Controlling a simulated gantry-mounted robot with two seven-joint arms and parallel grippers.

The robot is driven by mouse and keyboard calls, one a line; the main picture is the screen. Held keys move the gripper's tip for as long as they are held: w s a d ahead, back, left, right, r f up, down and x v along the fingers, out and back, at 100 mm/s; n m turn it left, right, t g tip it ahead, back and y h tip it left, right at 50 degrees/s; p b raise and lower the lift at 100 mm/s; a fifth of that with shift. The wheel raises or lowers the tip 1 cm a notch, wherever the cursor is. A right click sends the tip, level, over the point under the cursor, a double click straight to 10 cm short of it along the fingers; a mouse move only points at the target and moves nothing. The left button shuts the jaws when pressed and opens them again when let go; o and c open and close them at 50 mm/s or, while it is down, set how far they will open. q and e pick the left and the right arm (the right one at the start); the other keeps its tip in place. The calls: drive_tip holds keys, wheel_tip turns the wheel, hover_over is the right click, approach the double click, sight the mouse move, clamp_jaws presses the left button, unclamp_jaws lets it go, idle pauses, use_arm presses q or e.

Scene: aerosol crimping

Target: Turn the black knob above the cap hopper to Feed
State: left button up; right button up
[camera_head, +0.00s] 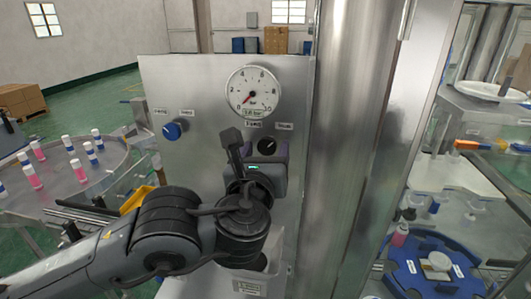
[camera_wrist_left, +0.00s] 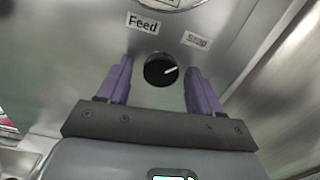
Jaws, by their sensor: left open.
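The black knob (camera_head: 267,146) is on the upright metal panel, below the round gauge. In the left wrist view the knob (camera_wrist_left: 160,71) has a white pointer line aimed right and slightly up, toward the side of the Stop label (camera_wrist_left: 195,40). The Feed label (camera_wrist_left: 143,23) is up and left of it. My left gripper (camera_wrist_left: 160,66) is open, its two purple fingers on either side of the knob in the picture, with a visible gap on each side. Whether the fingertips reach the knob's depth I cannot tell. My right gripper is not in view.
The pressure gauge (camera_head: 253,92) is above the knob. A blue knob (camera_head: 172,131) is on the same panel to the left. A thick metal column (camera_head: 345,150) stands close on the right. A round table (camera_head: 100,180) with several pink and white bottles is at left.

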use_arm(q)
drive_tip(key=c, duration=1.1)
drive_tip(key=shift+o, duration=0.2)
